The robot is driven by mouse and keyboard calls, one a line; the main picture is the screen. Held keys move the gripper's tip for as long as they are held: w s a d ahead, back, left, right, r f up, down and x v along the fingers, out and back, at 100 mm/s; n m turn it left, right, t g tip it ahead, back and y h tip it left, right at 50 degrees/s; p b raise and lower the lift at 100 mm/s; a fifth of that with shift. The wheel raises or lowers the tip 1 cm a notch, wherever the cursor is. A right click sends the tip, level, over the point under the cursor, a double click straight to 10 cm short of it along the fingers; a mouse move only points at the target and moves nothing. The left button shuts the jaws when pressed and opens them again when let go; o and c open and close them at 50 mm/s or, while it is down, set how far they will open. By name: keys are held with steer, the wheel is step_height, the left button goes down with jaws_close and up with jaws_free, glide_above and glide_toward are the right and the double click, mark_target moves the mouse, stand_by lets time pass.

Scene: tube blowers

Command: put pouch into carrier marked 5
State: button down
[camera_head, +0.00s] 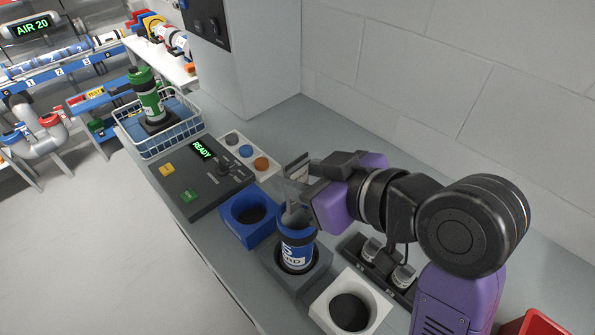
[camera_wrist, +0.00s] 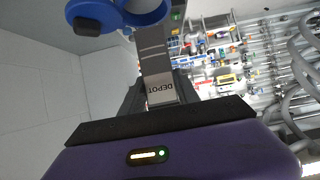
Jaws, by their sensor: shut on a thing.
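A blue carrier (camera_head: 297,255) stands upright in a dark grey holder on the bench, its white label partly visible with what looks like a 5. Its lid looks open. My gripper (camera_head: 302,188) is just above and beside it. In the wrist view, a grey strip-like pouch with a pale label reading DEPOT (camera_wrist: 161,90) rises from behind the dark jaw (camera_wrist: 160,118); my gripper is shut on it. The blue rim of an open carrier (camera_wrist: 148,12) shows beyond the pouch at the top. How deep the pouch reaches relative to the mouth cannot be told.
A blue empty holder (camera_head: 236,229) and a white empty holder (camera_head: 374,290) flank the carrier. A wire basket (camera_head: 158,146) holds a green carrier (camera_head: 147,96). A red bin (camera_head: 536,323) is at lower right.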

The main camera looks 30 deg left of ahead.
mark_target(298, 207)
steer(key=shift+f+b, duration=0.35)
steer(key=shift+f, duration=0.25)
steer(key=shift+f, duration=0.1)
steer(key=shift+f+b, duration=1.75)
steer(key=shift+f, duration=0.95)
steer(key=c, duration=0.8)
jaws_free()
steer(key=shift+b+v, duration=0.3)
steer(key=shift+v, duration=3.6)
